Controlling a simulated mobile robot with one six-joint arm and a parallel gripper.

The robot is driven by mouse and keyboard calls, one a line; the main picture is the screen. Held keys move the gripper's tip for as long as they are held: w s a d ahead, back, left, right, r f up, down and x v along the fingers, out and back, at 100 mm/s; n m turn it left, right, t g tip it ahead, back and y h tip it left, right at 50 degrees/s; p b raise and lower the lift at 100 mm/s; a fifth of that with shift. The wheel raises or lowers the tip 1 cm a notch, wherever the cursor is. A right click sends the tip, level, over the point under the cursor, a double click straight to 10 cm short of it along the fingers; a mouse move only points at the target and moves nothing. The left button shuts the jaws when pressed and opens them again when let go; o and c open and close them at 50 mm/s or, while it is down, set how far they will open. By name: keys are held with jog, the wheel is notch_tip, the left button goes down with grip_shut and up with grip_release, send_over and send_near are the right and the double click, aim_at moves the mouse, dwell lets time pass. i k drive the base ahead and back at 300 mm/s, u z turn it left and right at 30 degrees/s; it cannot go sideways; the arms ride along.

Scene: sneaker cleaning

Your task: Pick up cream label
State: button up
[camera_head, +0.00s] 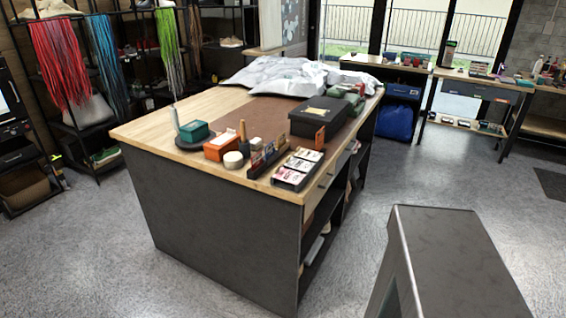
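A small black tray (297,169) sits near the right front corner of the wood-topped workbench (128,133). It holds several pale cards or labels (301,162) in rows, some white or cream and some pinkish towards the front. They are too small for me to tell which one is the cream label. Beside the tray on its left, a dark rack (267,160) holds small upright items. A small orange-brown card (320,138) stands upright behind the tray. My gripper is not in view.
An orange box (221,146), a green box (194,131), a round pale tin (233,160) and a black box (318,117) stand on the bench. Crumpled white paper (285,76) covers its back. A grey flat-topped shape (455,255) is close at lower right. Floor between is clear.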

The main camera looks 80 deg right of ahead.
aim_at(302, 153)
jog(key=z, duration=0.3)
jog(key=k, duration=0.15)
jog(key=u, duration=1.45)
jog(key=k, duration=0.65)
jog(key=u, duration=0.25)
jog(key=k, duration=1.3)
jog(key=z, duration=0.5)
jog(key=k, duration=0.95)
jog(key=u, duration=0.05)
